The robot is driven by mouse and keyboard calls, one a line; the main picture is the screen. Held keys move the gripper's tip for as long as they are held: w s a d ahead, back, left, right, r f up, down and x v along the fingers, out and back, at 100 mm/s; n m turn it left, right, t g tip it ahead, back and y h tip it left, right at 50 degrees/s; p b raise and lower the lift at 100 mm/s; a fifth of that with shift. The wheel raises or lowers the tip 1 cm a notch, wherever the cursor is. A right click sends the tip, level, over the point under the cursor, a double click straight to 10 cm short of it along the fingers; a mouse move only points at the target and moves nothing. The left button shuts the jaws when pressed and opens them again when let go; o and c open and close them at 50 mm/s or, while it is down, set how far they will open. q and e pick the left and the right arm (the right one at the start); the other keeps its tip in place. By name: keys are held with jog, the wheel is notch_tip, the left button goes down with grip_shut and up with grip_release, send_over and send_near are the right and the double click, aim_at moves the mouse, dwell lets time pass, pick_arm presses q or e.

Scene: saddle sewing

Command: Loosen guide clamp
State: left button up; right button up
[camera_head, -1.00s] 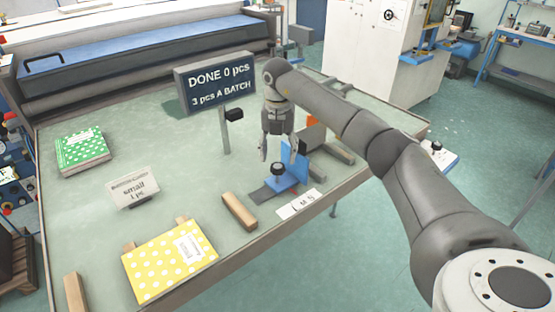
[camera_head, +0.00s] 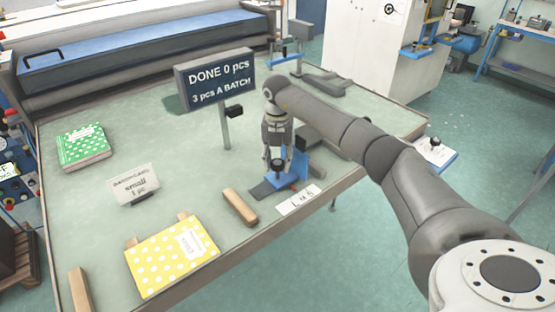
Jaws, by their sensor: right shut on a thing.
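The guide is a blue upright plate (camera_head: 296,166) on a dark base strip (camera_head: 262,190) near the table's right front edge. Its clamp is a black round knob (camera_head: 277,166) on top of the blue part. My right gripper (camera_head: 277,162) points down over the guide, with its fingers on both sides of the knob, shut on it. The gripper partly hides the knob and the blue plate. My left gripper is not in view.
A white label (camera_head: 298,200) lies in front of the guide. A sign (camera_head: 215,80) on a post (camera_head: 226,132) stands behind.

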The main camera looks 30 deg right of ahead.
jog(key=shift+n, duration=0.3)
jog(key=shift+n+b, duration=0.65)
jog(key=shift+n, duration=0.25)
jog(key=n+b, duration=0.1)
jog(key=n, duration=0.2)
jog(key=shift+n, duration=0.3)
jog(key=n+b, duration=0.2)
jog(key=n, duration=0.8)
jog(key=shift+n+b, duration=0.35)
jog(key=shift+n, duration=2.05)
jog(key=o, duration=1)
